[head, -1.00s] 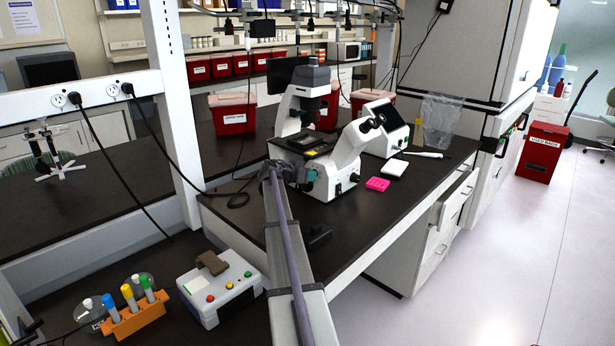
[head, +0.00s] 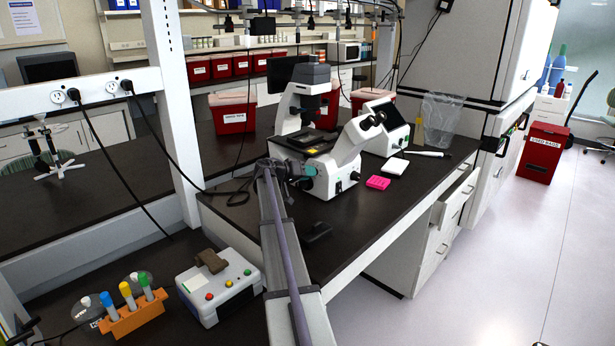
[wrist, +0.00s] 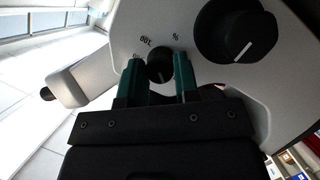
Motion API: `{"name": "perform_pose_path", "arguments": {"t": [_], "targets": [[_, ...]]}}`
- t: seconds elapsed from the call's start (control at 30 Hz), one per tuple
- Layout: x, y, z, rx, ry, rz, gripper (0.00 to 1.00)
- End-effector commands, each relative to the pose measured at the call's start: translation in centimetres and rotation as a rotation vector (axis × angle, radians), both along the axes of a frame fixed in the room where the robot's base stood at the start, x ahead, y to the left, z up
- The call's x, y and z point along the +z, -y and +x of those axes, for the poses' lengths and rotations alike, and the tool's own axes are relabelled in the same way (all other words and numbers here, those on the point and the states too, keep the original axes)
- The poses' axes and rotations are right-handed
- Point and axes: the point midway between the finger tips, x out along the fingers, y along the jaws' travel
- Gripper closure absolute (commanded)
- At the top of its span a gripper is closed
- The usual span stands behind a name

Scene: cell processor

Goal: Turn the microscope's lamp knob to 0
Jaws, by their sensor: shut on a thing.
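The white microscope (head: 346,172) stands on the dark bench. In the wrist view its side (wrist: 120,42) carries a small black lamp knob (wrist: 160,62) with a pale pointer mark and printed labels around it. Part of the labels is hidden by a finger. My gripper (wrist: 159,72) has its two green fingers shut on the sides of this small knob. A larger black knob (wrist: 236,45) with a white line sits to the right, apart from the fingers. In the head view my gripper (head: 307,172) is at the microscope's left side, and the small knob cannot be made out.
A pink note pad (head: 378,182) and a white pad (head: 394,166) lie right of the microscope. A black block (head: 317,232) lies near the bench's front edge. A device with coloured buttons (head: 221,287) and an orange tube rack (head: 133,318) stand at front left.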

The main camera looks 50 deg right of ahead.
Motion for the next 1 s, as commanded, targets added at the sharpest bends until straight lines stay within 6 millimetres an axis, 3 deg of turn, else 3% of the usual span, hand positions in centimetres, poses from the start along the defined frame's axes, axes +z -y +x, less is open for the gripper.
{"name": "perform_pose_path", "arguments": {"t": [1.0], "targets": [[-0.83, -0.05, 0.15, -0.003, -0.915, 0.105, 0.94]]}}
